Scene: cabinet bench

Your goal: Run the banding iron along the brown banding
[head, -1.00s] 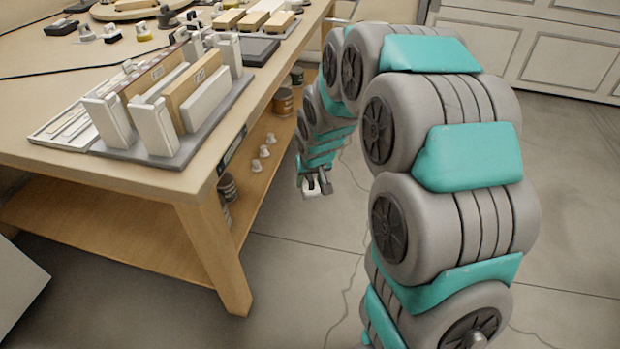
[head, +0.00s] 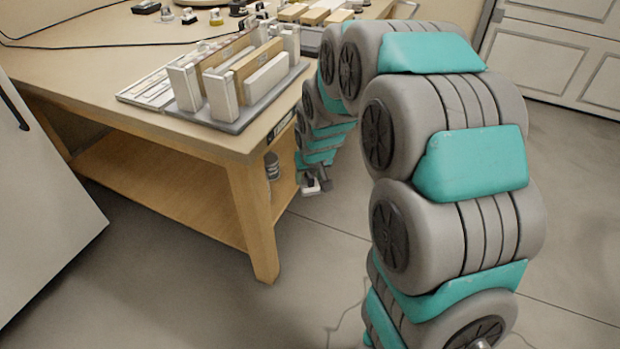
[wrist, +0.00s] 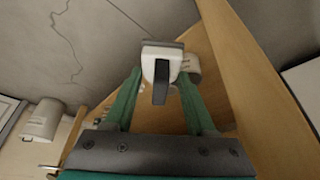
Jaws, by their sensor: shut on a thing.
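My gripper (wrist: 160,82) is shut on the banding iron (wrist: 161,58), a small white block with a grey plate at its far end and a black handle. In the head view my gripper (head: 316,181) hangs low beside the bench's right side, below the top, with the white iron at its tip. The clamping fixture (head: 207,121) stands on the bench top with upright boards between white blocks. One board has a brown upper edge (head: 228,50); a tan board stands in front of it. I cannot tell which strip is the brown banding. The iron is well apart from the boards.
The wooden bench (head: 150,128) has a lower shelf (head: 150,185) and a leg near my arm. A white cabinet (head: 35,190) stands at the left. More blocks and small tools lie at the back of the bench top.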

